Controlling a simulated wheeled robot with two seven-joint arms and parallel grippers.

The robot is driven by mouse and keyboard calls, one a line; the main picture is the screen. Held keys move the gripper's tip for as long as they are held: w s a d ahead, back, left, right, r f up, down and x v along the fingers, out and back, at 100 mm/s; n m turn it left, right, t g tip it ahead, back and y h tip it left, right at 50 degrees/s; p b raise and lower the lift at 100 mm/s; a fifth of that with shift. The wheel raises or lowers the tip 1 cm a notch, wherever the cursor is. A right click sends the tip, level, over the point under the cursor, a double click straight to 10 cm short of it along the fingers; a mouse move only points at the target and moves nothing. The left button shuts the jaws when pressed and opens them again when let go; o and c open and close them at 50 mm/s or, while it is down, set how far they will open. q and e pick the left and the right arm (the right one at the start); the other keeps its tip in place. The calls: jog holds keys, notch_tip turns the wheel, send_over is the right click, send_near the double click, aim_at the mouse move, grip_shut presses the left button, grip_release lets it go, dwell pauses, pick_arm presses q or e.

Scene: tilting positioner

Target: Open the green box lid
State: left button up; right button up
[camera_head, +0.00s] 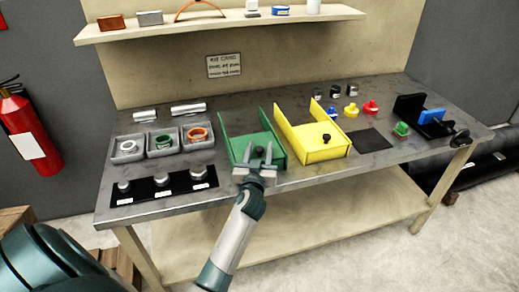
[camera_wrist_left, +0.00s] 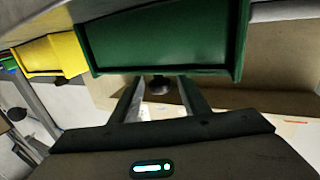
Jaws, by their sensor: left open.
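The green box (camera_head: 237,150) stands on the metal bench, left of the yellow box, with raised side walls and a dark round knob (camera_head: 259,151) at its front. My left gripper (camera_head: 258,158) is at the front of the green box, with its open fingers on either side of the knob. In the left wrist view the green box (camera_wrist_left: 165,42) fills the upper middle, and the knob (camera_wrist_left: 160,86) shows between the two fingertips. I cannot tell whether the fingers touch the knob. My right gripper is not in view.
The yellow box (camera_head: 312,142) with its own knob stands close on the right. Grey trays with rings (camera_head: 163,142) and a black strip with several knobs (camera_head: 165,188) lie to the left. A dark mat (camera_head: 370,140) and small coloured parts are farther right. A shelf (camera_head: 220,23) hangs above.

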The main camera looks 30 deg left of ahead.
aim_at(256, 143)
pick_arm(q)
grip_shut()
jog(key=shift+w+a+b, duration=0.45)
jog(key=shift+w+a, duration=0.65)
jog(key=shift+a, duration=0.15)
jog(key=shift+w+a, duration=0.2)
jog(key=shift+a, duration=0.05)
grip_release()
jog(key=shift+s+d, duration=0.15)
jog(key=shift+s, duration=0.05)
